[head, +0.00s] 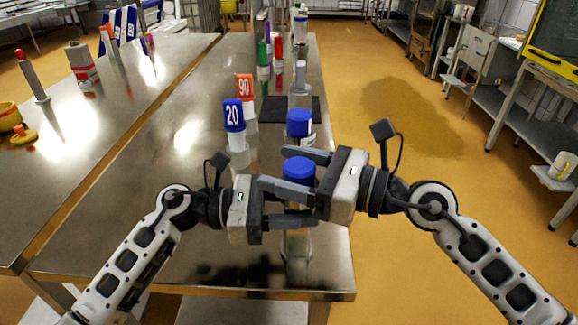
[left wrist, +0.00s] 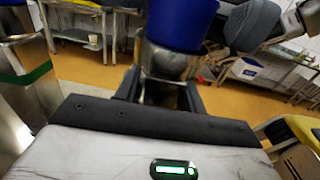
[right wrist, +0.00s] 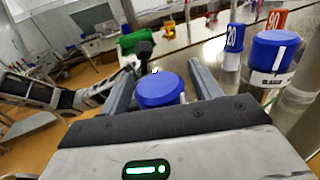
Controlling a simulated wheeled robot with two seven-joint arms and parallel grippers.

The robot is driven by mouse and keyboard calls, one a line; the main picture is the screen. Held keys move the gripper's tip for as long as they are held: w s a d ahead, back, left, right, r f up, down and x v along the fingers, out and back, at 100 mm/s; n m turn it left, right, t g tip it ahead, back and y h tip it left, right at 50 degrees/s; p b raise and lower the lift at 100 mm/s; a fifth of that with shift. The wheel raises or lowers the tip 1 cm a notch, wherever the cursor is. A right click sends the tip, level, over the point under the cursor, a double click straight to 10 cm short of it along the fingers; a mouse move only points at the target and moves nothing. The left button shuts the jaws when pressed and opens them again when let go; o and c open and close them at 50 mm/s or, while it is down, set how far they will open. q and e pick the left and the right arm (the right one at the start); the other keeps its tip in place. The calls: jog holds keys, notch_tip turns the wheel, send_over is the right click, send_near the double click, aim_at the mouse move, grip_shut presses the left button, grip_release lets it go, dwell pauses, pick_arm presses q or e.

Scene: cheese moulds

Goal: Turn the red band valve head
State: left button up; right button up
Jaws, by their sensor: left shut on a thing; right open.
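A blue round head (head: 299,170) tops a shiny upright body (head: 297,255) near the front right of the metal table. My left gripper (head: 300,208) is shut on this body, below the head. The left wrist view shows the head (left wrist: 182,22) above the shiny neck between the fingers. My right gripper (head: 288,170) is open at head height, one finger on each side. In the right wrist view the head (right wrist: 158,90) lies between the fingers with gaps beside it. I cannot make out a red band on this body; the grippers hide part of it.
Another blue-topped labelled container (head: 299,122) stands just behind. Containers with a blue 20 cap (head: 233,115) and an orange 90 cap (head: 245,87) stand back left. A green-banded metal cylinder (left wrist: 28,75) is near the left gripper. The table's front left is clear.

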jog(key=c, duration=1)
jog(key=shift+o, duration=0.2)
jog(key=shift+f+n+g, duration=0.1)
jog(key=shift+n+g, duration=0.3)
jog(key=shift+g, duration=0.2)
jog(key=shift+s+n+g+y, duration=0.2)
jog(key=shift+n+g+y, duration=0.3)
jog(key=shift+n+g, duration=0.9)
jog(key=shift+m+g, duration=0.3)
jog(key=o, duration=1)
jog(key=shift+c, duration=0.2)
